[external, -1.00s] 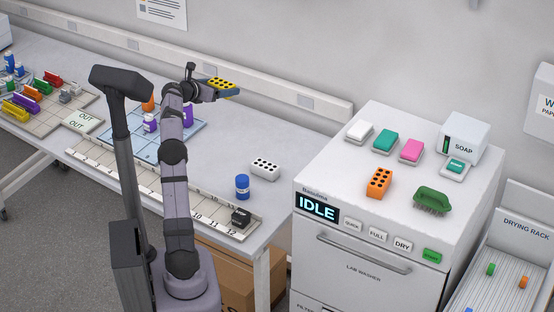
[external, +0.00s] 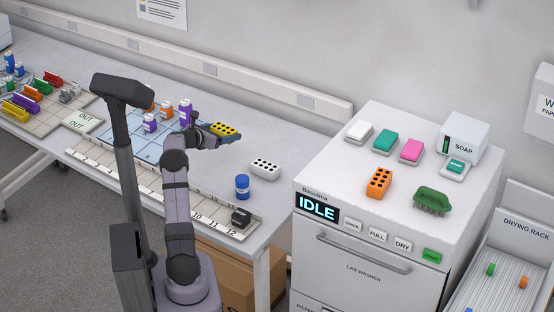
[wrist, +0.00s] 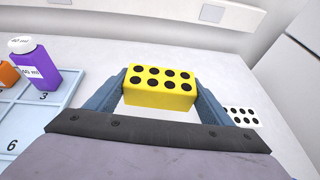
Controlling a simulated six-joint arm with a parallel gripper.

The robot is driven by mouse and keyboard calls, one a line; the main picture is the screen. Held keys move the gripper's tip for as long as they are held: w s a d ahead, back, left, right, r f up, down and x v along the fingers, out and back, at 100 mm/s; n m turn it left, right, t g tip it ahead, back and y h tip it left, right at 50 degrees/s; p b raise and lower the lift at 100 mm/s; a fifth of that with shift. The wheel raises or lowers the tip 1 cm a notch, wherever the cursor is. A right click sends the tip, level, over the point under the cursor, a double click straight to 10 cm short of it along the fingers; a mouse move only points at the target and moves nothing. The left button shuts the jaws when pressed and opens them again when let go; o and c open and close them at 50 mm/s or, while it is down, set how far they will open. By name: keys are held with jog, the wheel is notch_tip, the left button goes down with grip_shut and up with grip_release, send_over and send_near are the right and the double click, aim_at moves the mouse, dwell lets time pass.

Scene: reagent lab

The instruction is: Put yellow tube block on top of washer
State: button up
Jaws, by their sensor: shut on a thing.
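The yellow tube block (external: 225,129), with rows of black holes on top, is held in my gripper (external: 228,134) above the back right part of the bench. In the wrist view the yellow block (wrist: 160,90) sits level between the two blue-grey fingers of my gripper (wrist: 160,95), which are shut on its ends. The washer (external: 400,190) is the white cabinet to the right, with an IDLE display. An orange tube block (external: 379,183) lies on its top near the front.
Soap trays, a green brush (external: 432,198) and a soap box (external: 464,140) also occupy the washer top. Bottles stand on a blue mat (external: 150,153).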

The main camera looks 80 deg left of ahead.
aim_at(223, 158)
jog(key=shift+f, duration=4.2)
jog(key=shift+f, duration=0.2)
jog(key=o, duration=1.1)
jog(key=shift+o, duration=0.2)
jog(key=shift+p, duration=0.3)
jog(key=shift+s+d+b, duration=0.2)
jog(key=shift+s+b, duration=0.1)
jog(key=shift+b, duration=0.05)
jog(key=shift+o, duration=0.4)
jog(key=shift+b+v, duration=1.15)
jog(key=shift+v, duration=2.2)
